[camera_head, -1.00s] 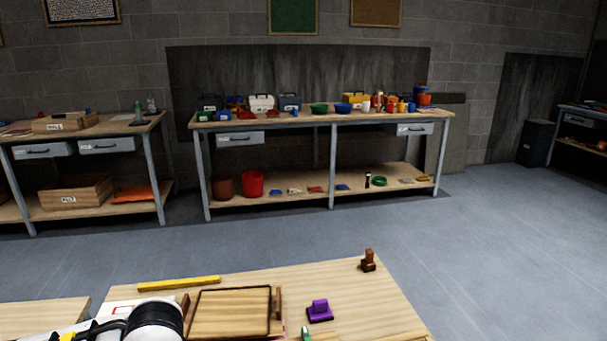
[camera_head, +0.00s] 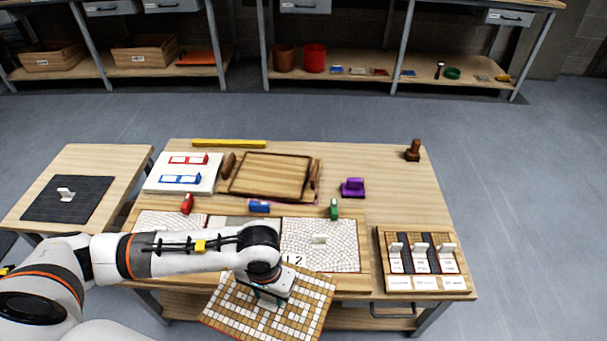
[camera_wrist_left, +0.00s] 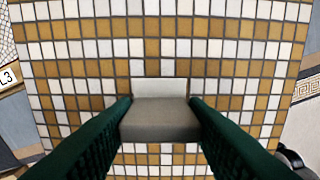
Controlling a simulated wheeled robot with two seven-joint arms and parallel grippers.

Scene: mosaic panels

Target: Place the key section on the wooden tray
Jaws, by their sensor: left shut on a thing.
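The tan-and-white mosaic panel, which I take to be the key section (camera_head: 238,308), hangs at the front edge of the table, tilted in the head view. My left gripper (camera_head: 268,292) is shut on its grey block handle (camera_wrist_left: 160,118). The panel's tiled face (camera_wrist_left: 90,60) fills most of the left wrist view, with the green fingers on either side of the handle. The wooden tray (camera_head: 232,187), square with a dark rim, lies empty at the back middle of the table, beyond the gripper. My right gripper is not in view.
White mosaic panels (camera_head: 345,255) lie in front of the tray. Red (camera_head: 187,204), blue (camera_head: 259,207), green (camera_head: 334,209) and purple (camera_head: 352,188) handled pieces stand nearby. A sample board (camera_head: 398,283) is at right.

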